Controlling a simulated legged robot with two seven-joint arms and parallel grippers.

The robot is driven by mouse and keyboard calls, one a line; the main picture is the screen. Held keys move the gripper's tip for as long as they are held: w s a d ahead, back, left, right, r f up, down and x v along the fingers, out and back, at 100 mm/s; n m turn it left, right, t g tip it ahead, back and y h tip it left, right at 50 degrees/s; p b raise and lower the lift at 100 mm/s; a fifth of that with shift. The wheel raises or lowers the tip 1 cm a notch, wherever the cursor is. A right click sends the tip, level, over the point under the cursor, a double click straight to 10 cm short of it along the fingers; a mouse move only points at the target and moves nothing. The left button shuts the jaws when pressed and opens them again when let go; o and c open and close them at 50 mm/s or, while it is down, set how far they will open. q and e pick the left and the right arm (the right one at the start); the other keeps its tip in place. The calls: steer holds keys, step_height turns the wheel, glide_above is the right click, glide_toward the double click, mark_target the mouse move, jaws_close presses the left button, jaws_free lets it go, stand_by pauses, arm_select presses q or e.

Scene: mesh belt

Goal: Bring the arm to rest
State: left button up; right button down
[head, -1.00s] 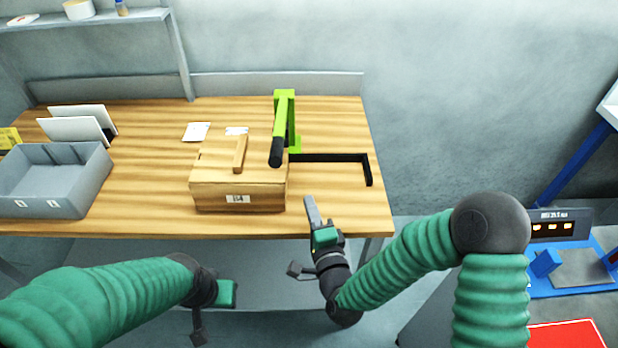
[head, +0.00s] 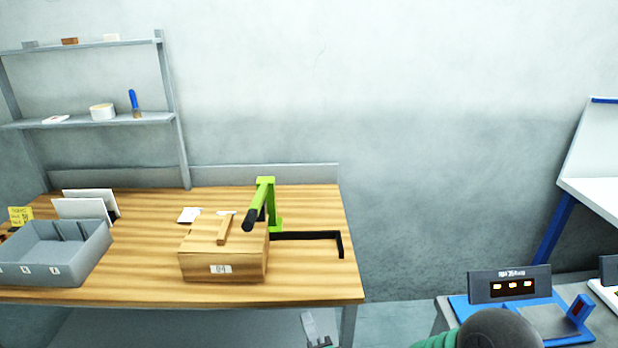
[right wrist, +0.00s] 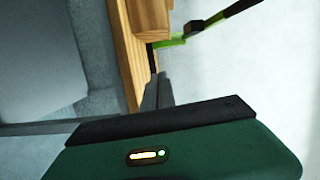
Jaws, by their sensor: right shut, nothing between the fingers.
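My right gripper (head: 317,328) shows at the bottom edge of the head view, in front of and below the table's front edge. It is shut and empty. In the right wrist view its fingers (right wrist: 157,92) stick out past the dark edge of the green housing, near the table's edge. They look apart from the table and the box. A dark elbow of my right arm (head: 498,330) shows at the bottom right of the head view. My left arm and gripper are out of the picture.
A wooden box (head: 222,262) marked 04 stands on the table (head: 130,290), beside a green press with a black handle (head: 266,200). A grey bin (head: 90,262) stands at the left. A blue device with a display (head: 510,285) stands at the right. Floor shows between.

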steer(key=s+d+f+n+g+h+p, duration=0.15)
steer(key=s+d+f+n+g, duration=0.25)
steer(key=d+f+n+g, duration=0.4)
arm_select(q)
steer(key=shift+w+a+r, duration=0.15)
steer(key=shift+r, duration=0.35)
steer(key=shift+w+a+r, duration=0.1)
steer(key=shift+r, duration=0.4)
arm_select(e)
steer(key=s+d+r+n+g+h, duration=0.3)
steer(key=s+d+n+g, duration=0.3)
steer(key=s+d, duration=0.5)
steer(key=s, duration=0.4)
steer(key=shift+s+d+h, duration=0.2)
steer(key=shift+s+h, duration=0.1)
steer(key=shift+h, duration=0.05)
steer(key=shift+w, duration=0.1)
